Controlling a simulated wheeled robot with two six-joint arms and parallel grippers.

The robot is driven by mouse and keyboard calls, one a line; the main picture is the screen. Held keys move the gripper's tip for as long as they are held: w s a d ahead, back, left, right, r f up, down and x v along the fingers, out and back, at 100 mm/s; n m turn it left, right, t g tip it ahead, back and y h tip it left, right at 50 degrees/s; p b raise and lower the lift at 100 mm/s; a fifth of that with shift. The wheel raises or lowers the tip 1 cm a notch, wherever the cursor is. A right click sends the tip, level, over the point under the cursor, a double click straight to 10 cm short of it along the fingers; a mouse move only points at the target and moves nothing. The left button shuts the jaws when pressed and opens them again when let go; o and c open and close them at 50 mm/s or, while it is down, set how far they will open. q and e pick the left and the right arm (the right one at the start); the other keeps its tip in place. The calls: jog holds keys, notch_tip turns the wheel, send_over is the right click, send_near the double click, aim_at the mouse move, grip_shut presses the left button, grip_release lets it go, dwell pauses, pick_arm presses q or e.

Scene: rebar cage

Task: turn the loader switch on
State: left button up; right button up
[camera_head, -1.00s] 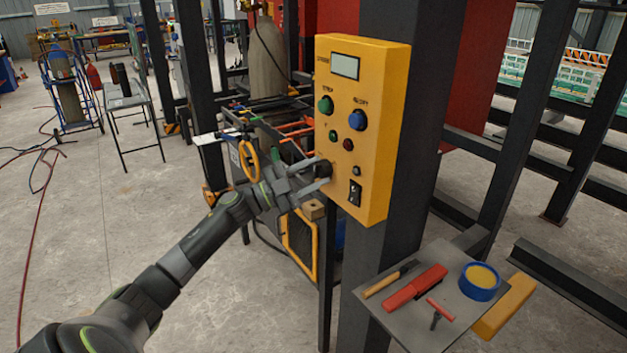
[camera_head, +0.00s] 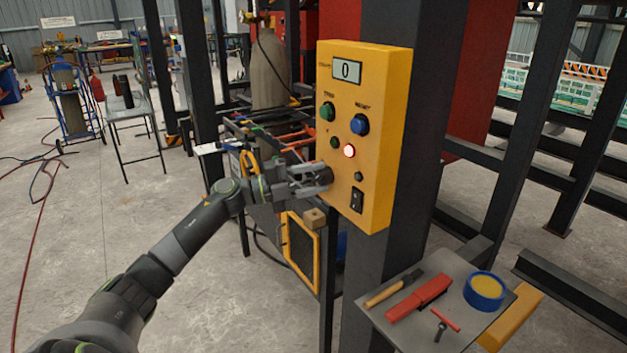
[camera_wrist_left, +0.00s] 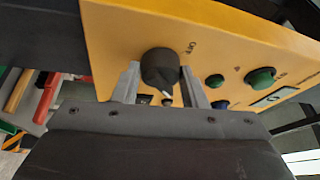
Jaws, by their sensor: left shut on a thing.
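A yellow control box (camera_head: 385,150) is fixed to a dark post. Its display (camera_head: 347,71) reads 0, and a red lamp (camera_head: 349,150) is lit. A black rotary knob (camera_head: 326,176) sits low on the left of its face; it also shows in the left wrist view (camera_wrist_left: 160,68), with a white pointer mark. A black rocker switch (camera_head: 357,200) is at the lower right. My left gripper (camera_head: 322,178) is shut on the knob, with one finger on each side in the left wrist view (camera_wrist_left: 160,85). My right gripper is not in view.
A grey shelf (camera_head: 400,332) below the box holds a red tool (camera_head: 418,298), a wooden-handled tool (camera_head: 390,291) and a blue roll (camera_head: 484,291). A small wooden block (camera_head: 314,218) is just below my left gripper. Dark steel posts stand around.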

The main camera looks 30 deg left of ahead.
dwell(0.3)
pick_arm(q)
jog(key=o, duration=1)
jog(key=shift+c, duration=0.2)
jog(key=shift+s+a+f, duration=0.1)
jog(key=shift+s+a, duration=0.05)
jog(key=b+v, duration=0.4)
jog(key=v, duration=1.3)
